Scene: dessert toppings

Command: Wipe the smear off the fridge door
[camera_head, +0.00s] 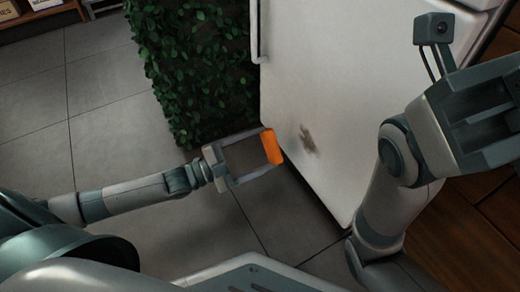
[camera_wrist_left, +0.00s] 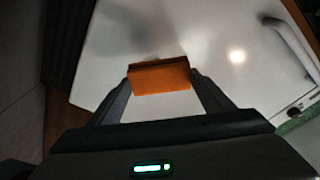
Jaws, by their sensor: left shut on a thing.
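The white fridge door (camera_head: 335,85) fills the upper middle of the head view, and it also shows in the left wrist view (camera_wrist_left: 230,85). A brown-grey smear (camera_head: 308,139) marks its lower left part. My left gripper (camera_head: 271,146) is shut on an orange block, likely a sponge (camera_head: 272,147), just left of the smear. I cannot tell whether the block touches the door. My right gripper (camera_head: 500,135) is at the right edge, its fingertips not clear.
A leafy green hedge panel (camera_head: 195,70) stands left of the fridge. A door handle (camera_head: 258,35) runs along the door's upper left edge. Grey floor tiles (camera_head: 100,115) lie open at the left. A wooden floor (camera_head: 470,235) is at the lower right.

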